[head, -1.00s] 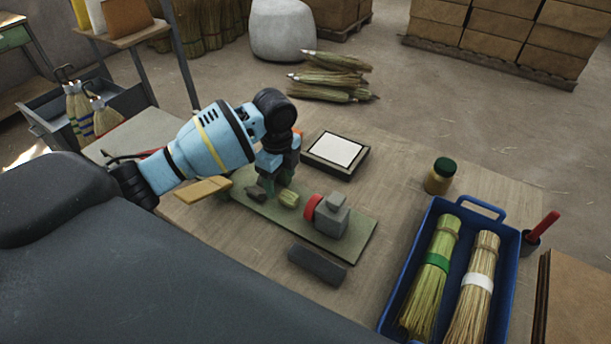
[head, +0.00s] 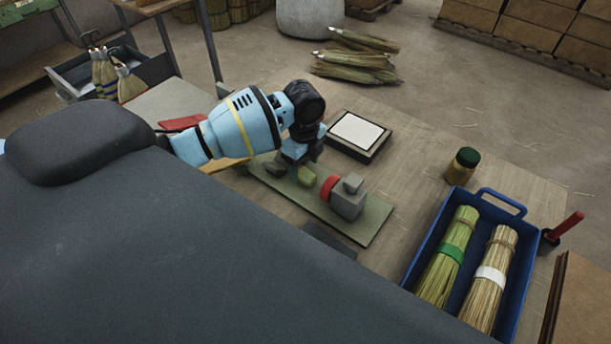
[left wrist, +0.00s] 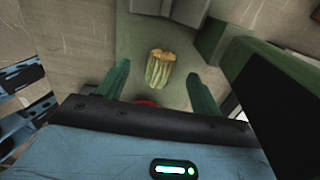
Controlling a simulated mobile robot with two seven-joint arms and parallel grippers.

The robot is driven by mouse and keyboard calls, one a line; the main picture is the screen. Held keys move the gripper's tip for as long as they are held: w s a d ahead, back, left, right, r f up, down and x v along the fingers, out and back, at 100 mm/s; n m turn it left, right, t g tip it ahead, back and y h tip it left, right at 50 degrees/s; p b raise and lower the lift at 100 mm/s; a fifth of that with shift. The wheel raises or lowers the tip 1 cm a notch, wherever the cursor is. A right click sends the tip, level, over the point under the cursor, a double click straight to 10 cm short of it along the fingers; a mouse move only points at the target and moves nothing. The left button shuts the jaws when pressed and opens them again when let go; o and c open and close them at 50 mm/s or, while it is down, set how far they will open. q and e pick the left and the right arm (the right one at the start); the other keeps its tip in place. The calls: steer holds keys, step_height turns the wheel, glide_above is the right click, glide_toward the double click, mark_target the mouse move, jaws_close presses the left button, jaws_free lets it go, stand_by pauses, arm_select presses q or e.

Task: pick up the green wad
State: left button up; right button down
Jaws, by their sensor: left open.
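The green wad (head: 306,176) is a short, pale-green bundle on the green board (head: 366,231), beside the red-faced grey block (head: 348,197). In the left wrist view the wad (left wrist: 159,69) lies between and slightly beyond the fingertips, with board visible on both sides of it. My left gripper (head: 289,168) is open, pointing down at the board, close to the wad on its left. Its two green fingers (left wrist: 160,90) are apart with nothing held. Whether a finger touches the wad is unclear. My right gripper is not in view.
A white-topped pad (head: 357,133) lies behind the board. A jar (head: 462,166) and a blue tray (head: 408,276) with two brush bundles stand to the right. A red-handled tool (head: 566,226) stands beyond the tray. Bare table lies between board and tray.

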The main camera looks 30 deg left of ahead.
mark_target(306, 172)
arm_select(q)
steer(key=f, duration=0.3)
steer(key=shift+d+f, duration=0.2)
steer(key=shift+f, duration=0.05)
steer(key=c, duration=1.1)
